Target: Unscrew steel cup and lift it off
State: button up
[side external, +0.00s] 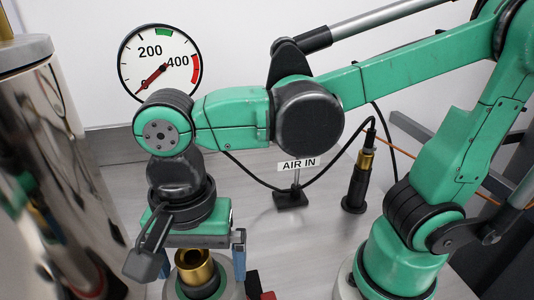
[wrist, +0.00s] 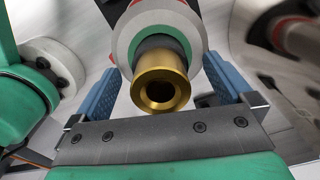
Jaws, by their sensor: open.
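My gripper (side external: 208,262) is low at the left of the side external view, pointing down over a brass fitting (side external: 194,268). In the wrist view my gripper (wrist: 160,75) is open, with a blue-padded finger on each side of the brass fitting (wrist: 160,90) and a gap at each side. The fitting has an open round bore and a dark neck. Behind it is a green ring in a pale grey round body (wrist: 184,20). I cannot clearly pick out a separate steel cup; the grey body's lower part is out of frame.
A tall mirror-like steel cylinder (side external: 45,160) stands close at the left. A dial gauge (side external: 160,62) is on the back wall.

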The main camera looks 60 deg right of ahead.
jog(key=m, duration=0.5)
jog(key=shift+d+m, duration=0.1)
jog(key=shift+m, duration=0.3)
jog(key=m, duration=0.5)
jog(key=shift+s, duration=0.15)
grip_shut()
jog(key=n, duration=0.9)
jog(key=shift+n, duration=0.3)
jog(key=shift+w+n, duration=0.2)
jog(key=shift+n, duration=0.7)
